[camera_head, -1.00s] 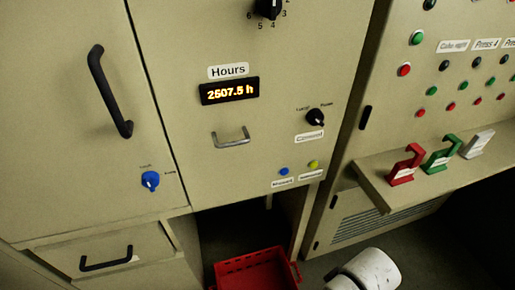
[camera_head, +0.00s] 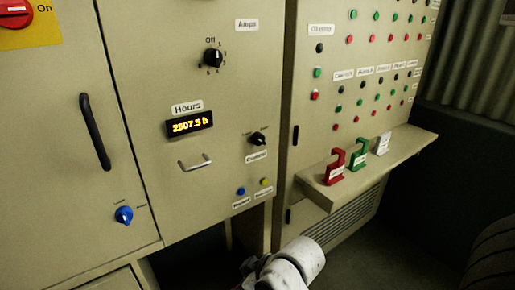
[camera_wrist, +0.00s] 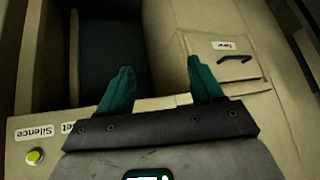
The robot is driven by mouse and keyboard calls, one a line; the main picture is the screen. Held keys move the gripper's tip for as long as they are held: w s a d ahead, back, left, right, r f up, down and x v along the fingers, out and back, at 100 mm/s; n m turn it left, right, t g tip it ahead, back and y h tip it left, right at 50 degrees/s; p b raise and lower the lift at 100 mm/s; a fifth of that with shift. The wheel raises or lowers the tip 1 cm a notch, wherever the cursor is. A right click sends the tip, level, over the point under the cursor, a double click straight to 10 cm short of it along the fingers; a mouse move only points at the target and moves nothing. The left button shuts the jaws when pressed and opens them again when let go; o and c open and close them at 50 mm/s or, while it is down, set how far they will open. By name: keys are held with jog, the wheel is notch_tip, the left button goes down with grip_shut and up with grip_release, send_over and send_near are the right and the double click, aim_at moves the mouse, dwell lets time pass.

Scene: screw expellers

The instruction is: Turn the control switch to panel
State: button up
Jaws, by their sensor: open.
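The control switch (camera_head: 257,139) is a small black knob on the beige cabinet front, right of the hours display and above a label that seems to read Control. Small position marks sit above it, too blurred to read, and I cannot tell which way it points. In the head view my white arm shows at the bottom edge, below the switch and apart from it; the fingers do not show there. In the wrist view my gripper (camera_wrist: 158,76) has its two green fingers apart with nothing between them. The control switch is not seen in the wrist view.
A blue button (camera_head: 241,191) and a yellow button (camera_head: 265,182) sit below the switch; the yellow one also shows in the wrist view (camera_wrist: 35,156). A metal handle (camera_head: 195,163) is to the left. A shelf (camera_head: 377,165) with hooked tags juts out at right.

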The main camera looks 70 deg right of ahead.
jog(key=w+d+r+t+h, duration=0.1)
jog(key=w+d+r+t, duration=0.1)
jog(key=d+r, duration=0.25)
jog(key=m+t+h+b, duration=0.2)
jog(key=t+h, duration=0.5)
send_near(263, 142)
jog(key=p+x, duration=0.1)
jog(key=x, duration=0.8)
jog(key=shift+w+p, duration=0.15)
jog(key=shift+p, duration=0.25)
jog(key=c, duration=1.1)
jog(key=shift+o, duration=0.2)
